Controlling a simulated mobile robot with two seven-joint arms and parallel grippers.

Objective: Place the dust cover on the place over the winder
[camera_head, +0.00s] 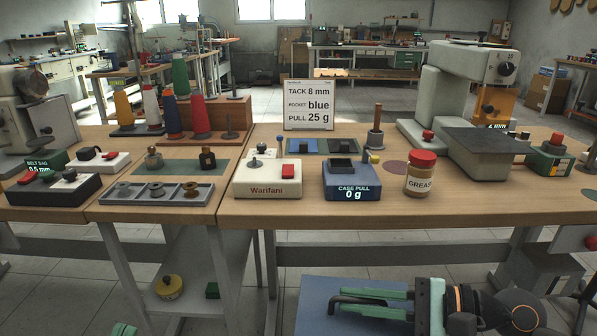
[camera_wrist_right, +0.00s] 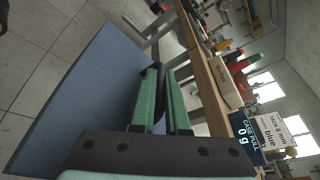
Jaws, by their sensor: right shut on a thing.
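The dust cover appears to be the large flat blue piece (camera_head: 325,300) low in front of the bench in the head view. It fills much of the left of the right wrist view (camera_wrist_right: 85,85). My right gripper (camera_head: 372,302) is shut on its dark handle, seen between the green fingers (camera_wrist_right: 163,90). The cover is below bench-top height. The winder appears to be the cream box marked "Warifani" (camera_head: 268,180), with a small post and red button, uncovered on the bench. Only green tips of my left gripper (camera_head: 124,329) show at the bottom edge; their opening is unclear.
A blue scale marked "CASE PULL" (camera_head: 351,182) and a grease jar (camera_head: 420,173) stand right of the winder. A bobbin tray (camera_head: 157,194) is at left, a sign (camera_head: 308,103) behind. The bench front edge (camera_head: 440,213) lies beyond the cover.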

